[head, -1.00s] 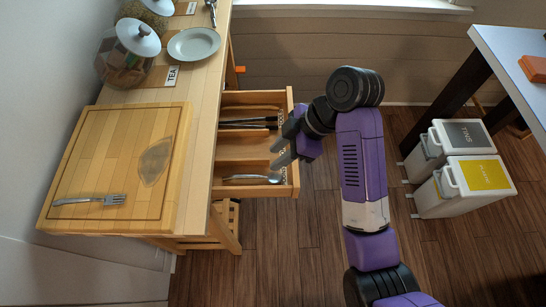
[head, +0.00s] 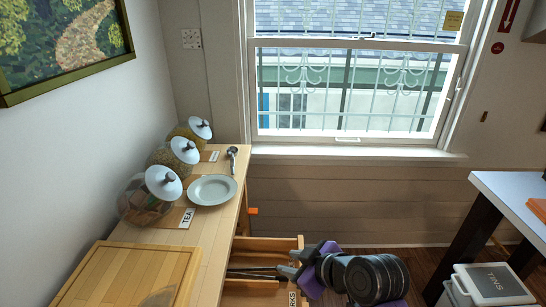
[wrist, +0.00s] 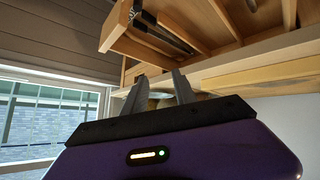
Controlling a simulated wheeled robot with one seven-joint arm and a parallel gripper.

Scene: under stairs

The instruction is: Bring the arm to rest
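My gripper (head: 292,263) is at the front edge of the open wooden drawer (head: 287,243) in the head view, with my purple arm folded behind it. In the wrist view my gripper (wrist: 158,88) has two grey fingers apart, with nothing held between them. The drawer (wrist: 165,48) shows above the fingers in that view, clear of them. Dark-handled cutlery (head: 255,272) lies in it. Much of my arm is below the head picture's edge.
A counter holds a cutting board (head: 100,268), a plate (head: 212,190), a tea jar (head: 150,195) and other lidded jars. A white table (head: 500,195) stands at right, with a tins bin (head: 490,285) below.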

